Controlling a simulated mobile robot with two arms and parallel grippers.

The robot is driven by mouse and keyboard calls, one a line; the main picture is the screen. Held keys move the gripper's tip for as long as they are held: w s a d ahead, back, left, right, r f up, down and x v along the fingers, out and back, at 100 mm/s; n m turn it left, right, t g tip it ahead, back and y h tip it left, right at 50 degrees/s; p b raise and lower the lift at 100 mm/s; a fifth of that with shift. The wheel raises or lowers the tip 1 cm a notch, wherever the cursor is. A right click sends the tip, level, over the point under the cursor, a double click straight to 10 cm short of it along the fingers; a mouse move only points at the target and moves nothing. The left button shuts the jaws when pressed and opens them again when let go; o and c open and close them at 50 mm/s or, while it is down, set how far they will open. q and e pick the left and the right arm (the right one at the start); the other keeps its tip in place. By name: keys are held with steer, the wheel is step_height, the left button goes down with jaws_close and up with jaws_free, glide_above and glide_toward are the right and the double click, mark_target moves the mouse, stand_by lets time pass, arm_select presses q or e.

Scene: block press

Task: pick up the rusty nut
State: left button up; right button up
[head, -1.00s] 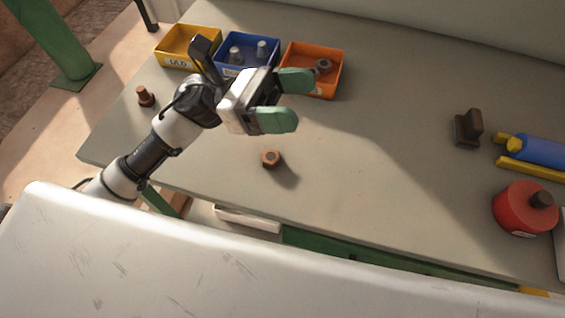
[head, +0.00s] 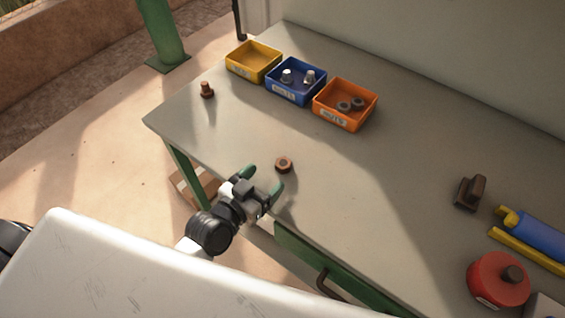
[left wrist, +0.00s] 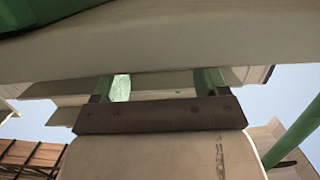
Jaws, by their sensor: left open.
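The rusty nut (head: 284,164) lies on the grey tabletop (head: 350,200), close to its front edge, in the head view. My left gripper (head: 262,181), with two green fingertips, is open and empty at the table's front edge. It is on the near side of the nut, pointing towards it and apart from it. In the left wrist view the green fingers (left wrist: 153,86) show beyond a dark plate, with a pale slab across the top; the nut does not show there. My right gripper is not in view.
A rusty bolt (head: 207,90) stands at the left corner. Yellow (head: 240,68), blue (head: 290,93) and orange (head: 340,118) bins line the back; blue holds bolts, orange holds nuts. A dark block (head: 469,194), a blue tool (head: 540,238) and a red round object (head: 497,282) are at right.

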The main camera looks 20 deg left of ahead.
mark_target(281, 166)
arm_select(q)
steer(key=shift+w+d, duration=0.35)
steer(key=shift+w, duration=0.25)
steer(key=p+x, duration=0.1)
steer(key=x, duration=0.3)
steer(key=shift+w+f, duration=0.15)
steer(key=shift+w, duration=0.1)
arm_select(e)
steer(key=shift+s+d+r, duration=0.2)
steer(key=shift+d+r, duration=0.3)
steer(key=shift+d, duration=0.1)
arm_select(q)
steer(key=shift+s, duration=0.1)
steer(key=shift+c, duration=0.2)
steer(key=c, duration=1)
